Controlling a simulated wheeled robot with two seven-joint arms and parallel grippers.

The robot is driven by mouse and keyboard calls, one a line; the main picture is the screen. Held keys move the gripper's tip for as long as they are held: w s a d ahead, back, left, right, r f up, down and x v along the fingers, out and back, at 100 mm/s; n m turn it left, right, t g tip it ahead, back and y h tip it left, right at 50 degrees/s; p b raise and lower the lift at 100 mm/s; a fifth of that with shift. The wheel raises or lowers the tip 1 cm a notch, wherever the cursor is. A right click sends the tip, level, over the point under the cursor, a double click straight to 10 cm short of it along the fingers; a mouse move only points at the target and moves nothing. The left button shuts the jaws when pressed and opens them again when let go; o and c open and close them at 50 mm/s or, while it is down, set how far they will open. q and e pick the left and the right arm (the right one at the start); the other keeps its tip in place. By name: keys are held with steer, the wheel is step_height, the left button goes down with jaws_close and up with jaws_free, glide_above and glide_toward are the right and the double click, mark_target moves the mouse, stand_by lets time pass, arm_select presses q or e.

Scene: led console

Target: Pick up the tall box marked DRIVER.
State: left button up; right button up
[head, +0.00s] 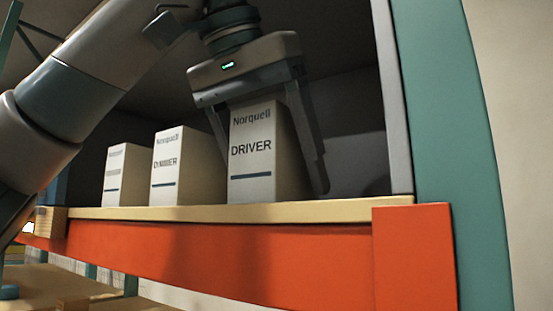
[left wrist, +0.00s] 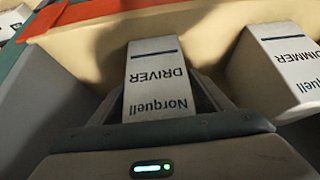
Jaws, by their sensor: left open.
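The tall white box marked DRIVER (head: 252,160) stands upright on the shelf, rightmost of the boxes in the head view. Its label reads Norquell DRIVER, with a dark blue stripe below. My left gripper (head: 270,170) comes down over it from above, open, with one finger on each side of the box. In the left wrist view the box (left wrist: 157,85) lies between the fingers of the gripper (left wrist: 165,95), its label upside down. I cannot tell whether the fingers touch it. My right gripper is in neither view.
A box marked DIMMER (head: 168,165) stands left of the DRIVER box, with a further similar box (head: 115,175) beyond it. The wooden shelf (head: 330,210) has an orange front beam (head: 220,260). A grey panel and teal upright (head: 450,120) close the right side.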

mark_target(274, 141)
arm_select(q)
steer(key=c, duration=1.4)
steer(key=shift+o, duration=0.2)
steer(key=shift+r, duration=0.15)
steer(key=shift+r, duration=0.65)
steer(key=shift+r+b, duration=0.3)
steer(key=shift+r, duration=0.5)
steer(key=shift+s+a+r, duration=0.15)
steer(key=shift+s, duration=0.05)
steer(key=s+a+b, duration=0.4)
steer(key=s+a, duration=0.6)
steer(key=s, duration=0.4)
steer(key=shift+s+b, duration=0.35)
